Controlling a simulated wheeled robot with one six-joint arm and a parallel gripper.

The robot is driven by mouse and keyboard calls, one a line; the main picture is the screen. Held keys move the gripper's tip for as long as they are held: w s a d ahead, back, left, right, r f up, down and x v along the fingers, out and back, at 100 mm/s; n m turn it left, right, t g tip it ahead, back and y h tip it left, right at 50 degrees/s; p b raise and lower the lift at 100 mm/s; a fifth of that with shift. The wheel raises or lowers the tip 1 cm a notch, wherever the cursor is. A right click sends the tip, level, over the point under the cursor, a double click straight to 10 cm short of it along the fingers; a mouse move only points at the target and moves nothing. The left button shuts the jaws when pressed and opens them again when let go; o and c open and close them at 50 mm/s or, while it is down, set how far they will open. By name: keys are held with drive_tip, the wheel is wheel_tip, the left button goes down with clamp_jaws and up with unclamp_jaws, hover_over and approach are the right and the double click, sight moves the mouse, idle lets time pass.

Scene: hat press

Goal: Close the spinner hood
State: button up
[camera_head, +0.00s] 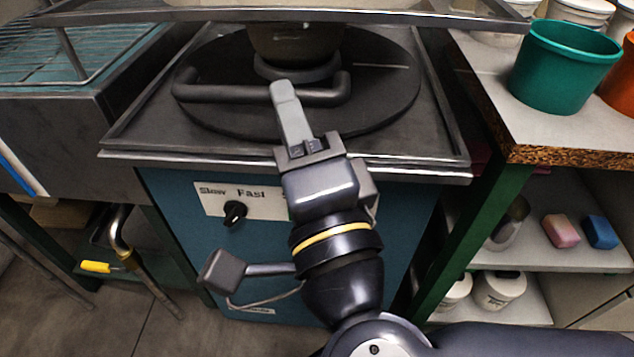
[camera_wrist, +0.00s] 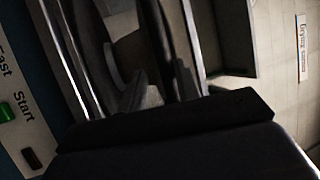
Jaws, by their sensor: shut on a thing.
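The spinner is a blue cabinet (camera_head: 170,215) with a dark top holding a round black plate (camera_head: 390,85). A rounded dark form (camera_head: 295,42) stands on the plate. The steel-edged frame (camera_head: 200,16) spanning the top of the head view appears to be the hood's edge, raised above the spinner. A dark bar handle (camera_head: 225,93) with bent ends lies across the view in front of the form; where its ends attach is unclear. My gripper (camera_head: 283,90) is at the handle's right half, shut on it. In the wrist view, the fingers (camera_wrist: 138,93) are dim and the grip is partly hidden.
A workbench (camera_head: 545,140) at right carries a green bucket (camera_head: 560,75) near its edge. Soap-like blocks (camera_head: 561,231) and white tubs are on lower shelves. A wire-racked metal unit (camera_head: 50,110) stands at left. The Slow/Fast knob (camera_head: 235,212) is on the cabinet front.

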drive_tip(key=p+v, duration=0.1)
drive_tip(key=v, duration=0.7)
drive_tip(key=shift+s, duration=0.3)
idle(0.3)
drive_tip(key=shift+d+f, duration=0.15)
drive_tip(key=shift+w, duration=0.1)
idle(0.5)
drive_tip(key=x, duration=0.7)
drive_tip(key=shift+b, duration=0.35)
idle(0.5)
idle(0.4)
